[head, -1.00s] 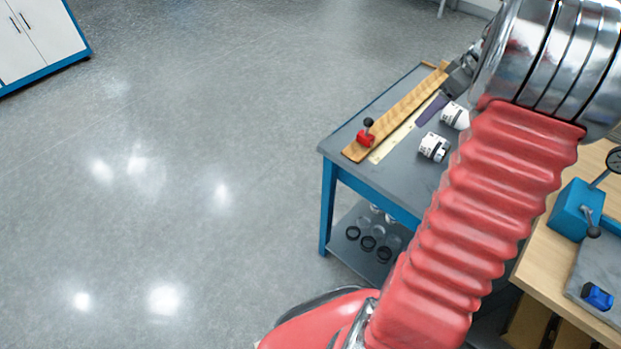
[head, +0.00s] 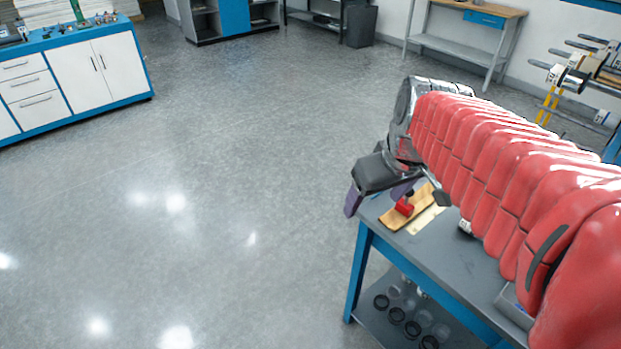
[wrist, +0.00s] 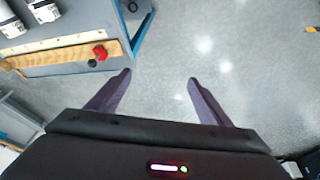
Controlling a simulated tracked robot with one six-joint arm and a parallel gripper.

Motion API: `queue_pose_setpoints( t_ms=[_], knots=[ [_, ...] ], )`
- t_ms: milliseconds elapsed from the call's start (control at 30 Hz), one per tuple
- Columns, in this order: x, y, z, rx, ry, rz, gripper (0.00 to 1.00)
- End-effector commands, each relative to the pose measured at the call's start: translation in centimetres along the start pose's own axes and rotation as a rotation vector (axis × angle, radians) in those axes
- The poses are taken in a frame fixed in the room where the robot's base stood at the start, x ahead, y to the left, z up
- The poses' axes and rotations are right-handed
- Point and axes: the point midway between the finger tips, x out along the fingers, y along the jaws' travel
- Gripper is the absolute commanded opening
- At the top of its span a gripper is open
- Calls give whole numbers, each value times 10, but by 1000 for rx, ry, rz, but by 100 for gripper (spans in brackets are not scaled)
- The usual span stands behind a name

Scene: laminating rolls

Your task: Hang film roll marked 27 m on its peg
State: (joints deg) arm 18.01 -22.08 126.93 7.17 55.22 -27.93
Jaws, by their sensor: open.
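Two white film rolls show on the grey table in the wrist view, one at the top (wrist: 44,11) and one at the top left corner (wrist: 12,22). I cannot read their markings. In the head view a small part of a white roll (head: 465,226) shows beside my red arm, which hides the rest. A rack of pegs (head: 550,66) stands at the far right of the head view. My gripper (wrist: 158,77) is open and empty, its dark purple fingers apart past the table's edge. It also shows in the head view (head: 376,196).
A wooden strip with a red knob (wrist: 100,53) lies along the table edge (wrist: 138,45). Black rings (head: 397,315) and clear ones sit on the lower shelf. A white cabinet (head: 122,72) stands at the left, a workbench (head: 465,45) at the back. The middle floor is clear.

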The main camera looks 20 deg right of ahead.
Motion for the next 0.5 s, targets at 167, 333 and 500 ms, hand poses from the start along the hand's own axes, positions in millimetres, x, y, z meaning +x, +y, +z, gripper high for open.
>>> queue_pose_setpoints(
  t_ms=[167, 333, 500],
  knots=[
    [-9, -43, 23, 32, 41, 9, 72],
    [-13, -76, 48, 71, 84, 8, 72],
    [-13, -95, 67, 107, 118, 2, 72]
  ],
)
